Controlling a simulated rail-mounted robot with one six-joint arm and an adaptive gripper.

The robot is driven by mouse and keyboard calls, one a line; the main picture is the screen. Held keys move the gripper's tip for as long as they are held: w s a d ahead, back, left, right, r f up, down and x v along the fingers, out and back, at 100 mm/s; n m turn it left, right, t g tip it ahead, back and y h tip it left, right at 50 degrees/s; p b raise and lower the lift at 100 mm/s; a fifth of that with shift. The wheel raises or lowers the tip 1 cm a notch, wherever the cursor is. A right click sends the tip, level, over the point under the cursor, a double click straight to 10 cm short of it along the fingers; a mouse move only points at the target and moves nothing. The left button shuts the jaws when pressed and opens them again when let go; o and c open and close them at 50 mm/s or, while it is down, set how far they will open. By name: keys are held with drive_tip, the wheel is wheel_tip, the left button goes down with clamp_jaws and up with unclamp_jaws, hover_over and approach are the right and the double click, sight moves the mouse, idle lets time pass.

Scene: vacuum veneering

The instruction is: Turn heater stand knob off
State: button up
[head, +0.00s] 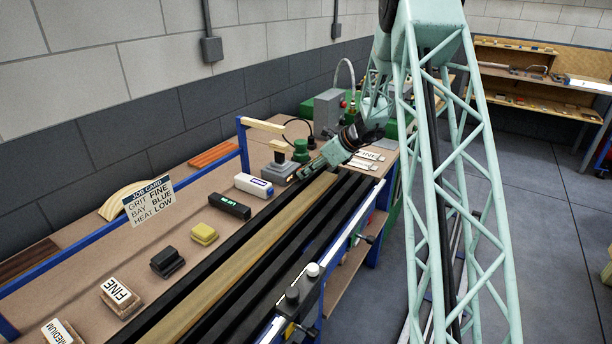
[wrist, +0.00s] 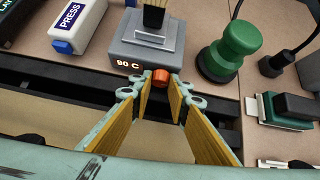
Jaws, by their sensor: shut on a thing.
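The heater stand (wrist: 146,50) is a grey block with a stepped top, and its front face reads "90 C" in lit figures. An orange-red knob (wrist: 161,78) sticks out from the front of the stand. My gripper (wrist: 161,84) is at the knob, with its fingertips on both sides of it, shut on it. The yellow finger pads show below the knob. In the head view the stand (head: 283,170) is at the back of the bench, and my gripper (head: 300,172) reaches it from the right. The knob is hidden there.
A green round-handled tool (wrist: 229,55) stands right of the heater stand. A white block marked PRESS (wrist: 78,24) is at its left. Dark rails (head: 290,235) run along the bench front.

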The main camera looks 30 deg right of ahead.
drive_tip(key=shift+b, duration=0.8)
drive_tip(key=o, duration=0.8)
drive_tip(key=shift+a, duration=0.1)
drive_tip(key=shift+o, duration=0.2)
drive_tip(key=shift+s+r, duration=0.1)
drive_tip(key=shift+s, duration=0.05)
drive_tip(key=v, duration=1.1)
drive_tip(key=shift+s+r, duration=0.2)
drive_tip(key=shift+s, duration=0.2)
